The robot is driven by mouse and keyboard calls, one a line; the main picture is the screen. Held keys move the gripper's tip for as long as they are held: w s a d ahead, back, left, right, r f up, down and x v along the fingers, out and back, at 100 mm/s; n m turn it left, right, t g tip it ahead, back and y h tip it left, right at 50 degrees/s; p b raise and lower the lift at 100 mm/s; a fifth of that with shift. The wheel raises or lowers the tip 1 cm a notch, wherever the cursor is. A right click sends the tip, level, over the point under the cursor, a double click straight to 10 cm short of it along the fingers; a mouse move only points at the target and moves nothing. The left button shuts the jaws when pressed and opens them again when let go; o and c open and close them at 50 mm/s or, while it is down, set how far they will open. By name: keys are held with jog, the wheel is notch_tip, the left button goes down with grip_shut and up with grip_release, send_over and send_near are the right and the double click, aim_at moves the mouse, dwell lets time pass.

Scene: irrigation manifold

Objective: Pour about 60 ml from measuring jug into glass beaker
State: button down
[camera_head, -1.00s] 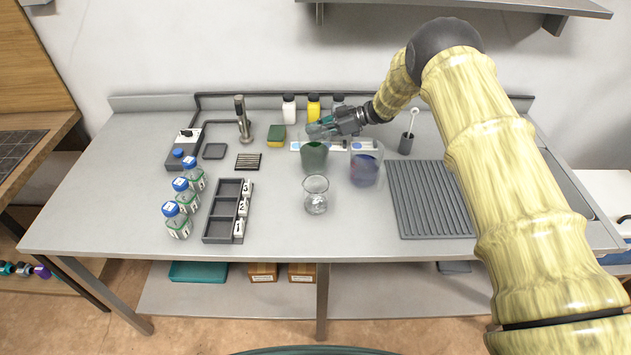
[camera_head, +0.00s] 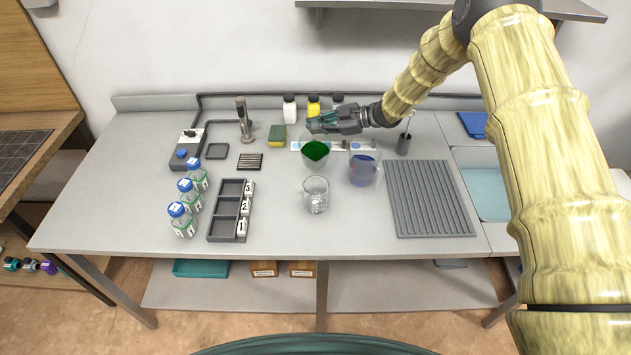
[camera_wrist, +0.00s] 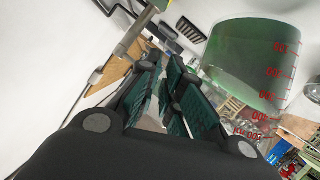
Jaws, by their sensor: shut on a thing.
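The measuring jug (camera_head: 314,163) holds green liquid and hangs above the bench, behind the beaker. It looks tilted, with its green surface facing the head camera. In the wrist view the jug (camera_wrist: 250,50) is at the upper right, with red scale marks and green contents. My gripper (camera_head: 320,124) is shut on the jug at its back; it also shows in the wrist view (camera_wrist: 163,65), where the grip itself is not clear. The clear glass beaker (camera_head: 316,192) stands upright on the bench just in front of the jug. I see no green in it.
A second jug with blue liquid (camera_head: 363,170) stands close to the right. A grey rack (camera_head: 228,210) and blue-capped bottles (camera_head: 183,222) are at the left. A ribbed mat (camera_head: 430,200) lies right. Bottles (camera_head: 289,110) and a sponge (camera_head: 277,136) are behind. The front bench strip is clear.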

aim_at(317, 123)
jog(key=shift+s+d+t, duration=0.1)
jog(key=shift+s+t, duration=0.15)
jog(key=shift+t, duration=0.05)
jog(key=s+r+n, duration=0.2)
jog(key=r, duration=0.1)
jog(key=shift+s+t+p, duration=0.3)
jog(key=shift+t+p, duration=0.05)
jog(key=shift+t, duration=0.05)
jog(key=shift+s+r+n+y, duration=0.1)
jog(key=shift+r+n+y, duration=0.2)
jog(key=shift+r, duration=0.05)
jog(key=shift+s+r+t, duration=0.3)
jog(key=shift+r, duration=0.1)
jog(key=shift+r+n, duration=0.1)
jog(key=shift+n, duration=0.2)
jog(key=shift+s+r, duration=0.2)
jog(key=shift+s, duration=0.1)
jog(key=shift+s+r+n+t+y+b, duration=0.4)
jog(key=shift+s+r+n, duration=0.35)
jog(key=shift+r, duration=0.2)
dwell(0.9)
